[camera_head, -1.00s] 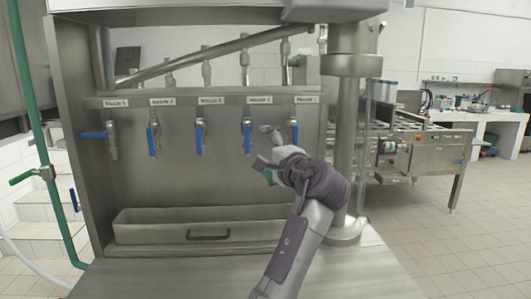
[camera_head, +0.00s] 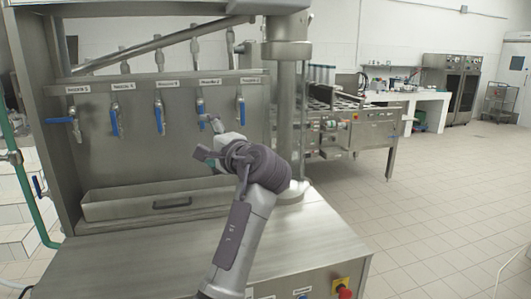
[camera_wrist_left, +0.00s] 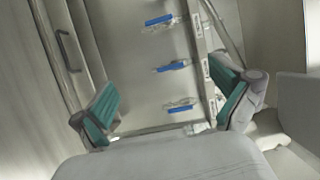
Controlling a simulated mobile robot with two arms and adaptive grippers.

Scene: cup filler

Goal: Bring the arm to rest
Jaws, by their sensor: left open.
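My left gripper (camera_head: 207,139) is open and empty in the head view, in front of the steel back panel near the right-hand nozzles. In the left wrist view its two green-padded fingers (camera_wrist_left: 168,112) stand wide apart with nothing between them. Several nozzles with blue handles hang in a row in the head view; the rightmost blue handle (camera_head: 242,111) is just right of the gripper. Blue handles also show in the left wrist view (camera_wrist_left: 172,67), beyond the fingers. I cannot tell whether the gripper touches anything. My right gripper is not in view.
A steel trough (camera_head: 110,207) with a dark handle lies below the nozzles. The steel counter (camera_head: 130,262) in front is bare. A thick steel column (camera_head: 287,120) stands right of the gripper. A red button (camera_head: 345,293) is at the lower right. Open tiled floor lies to the right.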

